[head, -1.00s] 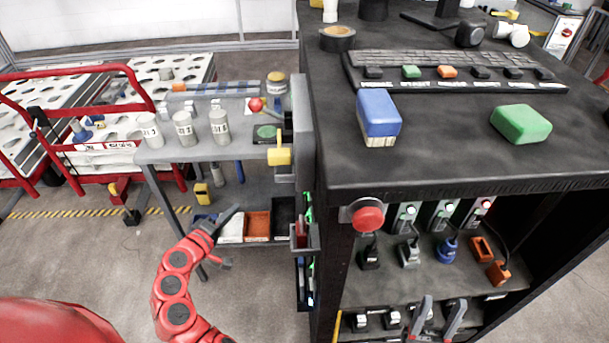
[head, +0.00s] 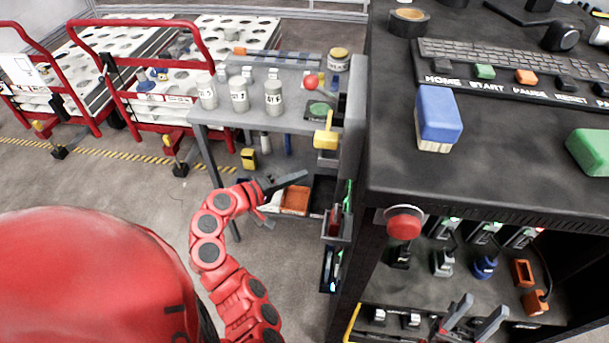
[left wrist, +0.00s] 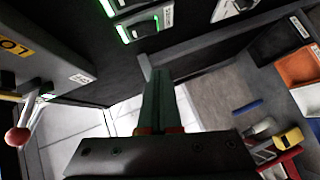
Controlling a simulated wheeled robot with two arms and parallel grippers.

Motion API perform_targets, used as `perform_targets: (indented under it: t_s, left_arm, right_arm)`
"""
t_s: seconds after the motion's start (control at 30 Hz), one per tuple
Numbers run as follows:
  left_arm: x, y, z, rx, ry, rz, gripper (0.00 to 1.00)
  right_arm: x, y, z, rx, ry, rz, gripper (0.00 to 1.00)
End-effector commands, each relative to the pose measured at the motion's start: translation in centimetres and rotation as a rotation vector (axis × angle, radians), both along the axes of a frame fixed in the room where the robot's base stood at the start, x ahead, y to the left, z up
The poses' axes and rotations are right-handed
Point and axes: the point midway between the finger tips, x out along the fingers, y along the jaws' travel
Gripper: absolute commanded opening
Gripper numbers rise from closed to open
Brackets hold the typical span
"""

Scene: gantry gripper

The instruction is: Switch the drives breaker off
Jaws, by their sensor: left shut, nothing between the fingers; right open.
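Green-lit switches (left wrist: 138,28) sit on a dark panel at the top of the left wrist view. Their labels are too small to read, so I cannot tell which is the drives breaker. In the head view a green-lit strip (head: 347,197) shows on the cabinet's left side, seen edge-on. My left gripper (head: 298,178) is shut and empty, left of that side and apart from it. In the left wrist view its fingers (left wrist: 158,82) point towards the panel, below the switches. My right gripper (head: 490,303) appears as two parted grey fingers at the lower right, open by the shelf.
A red button (head: 404,223) sticks out at the cabinet's front corner. A yellow-handled lever (head: 326,138) and a grey cart (head: 215,118) with labelled canisters stand left of the cabinet. A red-knobbed lever (left wrist: 18,136) is at the left wrist view's left.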

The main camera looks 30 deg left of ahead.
Motion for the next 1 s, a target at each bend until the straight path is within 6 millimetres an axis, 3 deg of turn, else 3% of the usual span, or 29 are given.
perform_targets:
  t_s: [0.37, 0.63, 1.0]
  left_arm:
    - [6.9, -3.8, -1.6, -0.002, 0.001, -0.006, 0.0]
    - [7.6, -6.8, -2.7, -0.002, 0.0, 0.0, 0.0]
    - [7.7, -7.2, -2.9, -0.001, 0.0, 0.0, 0.0]
  right_arm:
    - [0.0, 0.0, 1.3, 0.0, 0.0, 0.0, 0.5]
    - [0.0, 0.0, 1.9, 0.0, 0.0, 0.0, 0.5]
    - [0.0, 0.0, 1.9, 0.0, 0.0, 0.0, 0.5]
